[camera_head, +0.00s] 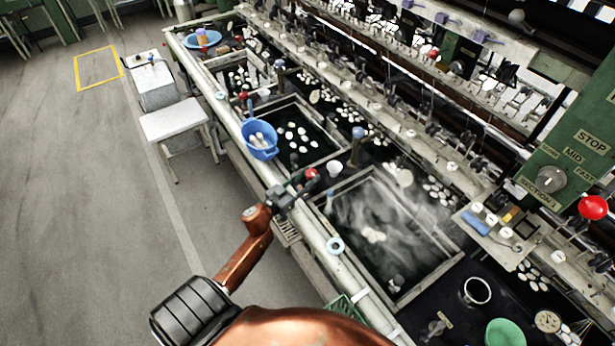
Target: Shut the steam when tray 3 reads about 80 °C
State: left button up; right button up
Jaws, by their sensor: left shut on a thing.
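My left gripper (298,187), at the end of the copper-coloured arm, is at the front rail of the basins. It is shut on a small valve with a red knob (311,173); the fingers hide part of the valve. Right of it is a basin tray (446,263) with dark water, a few pale cocoons and white steam over it. No tray number is readable. A round dial gauge (547,321) lies at the lower right, its reading too small to tell. My right gripper is not in view.
A blue ladle-like bowl (258,140) hangs at the rail by the neighbouring tray of cocoons (333,147). A green bowl (505,333) and a dark-filled cup (477,290) stand lower right. A control panel (570,165) has a red knob. The floor at left is clear beyond a white stool (172,119).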

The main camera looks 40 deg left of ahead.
pick_arm(q)
jog(key=c, duration=0.5)
jog(key=shift+o, duration=0.2)
jog(key=shift+a, duration=0.1)
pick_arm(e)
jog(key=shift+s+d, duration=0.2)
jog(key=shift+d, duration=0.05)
